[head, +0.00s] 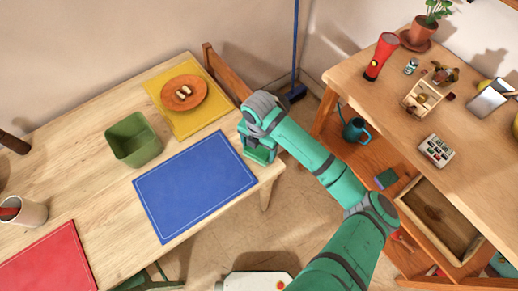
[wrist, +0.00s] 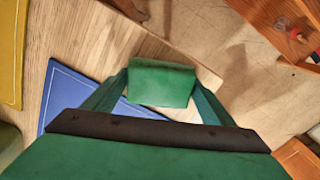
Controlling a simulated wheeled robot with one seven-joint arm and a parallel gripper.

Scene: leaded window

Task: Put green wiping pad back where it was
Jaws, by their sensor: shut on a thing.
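The green wiping pad (wrist: 161,82) is held between the two fingers of my gripper (wrist: 160,92) in the wrist view. My gripper (head: 259,152) is shut on it, by the right edge of the light wooden table (head: 95,105), just right of the blue mat (head: 194,186). In the head view the pad is hard to tell from my green gripper. Its height above the table is unclear.
On the table are a green bin (head: 134,138), a yellow mat (head: 208,112) with a brown plate (head: 184,93), a red mat (head: 50,262) and a mug (head: 22,212). At right, a workbench (head: 400,130) holds several things; a blue can (head: 355,131) and an open drawer (head: 438,217) are lower.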

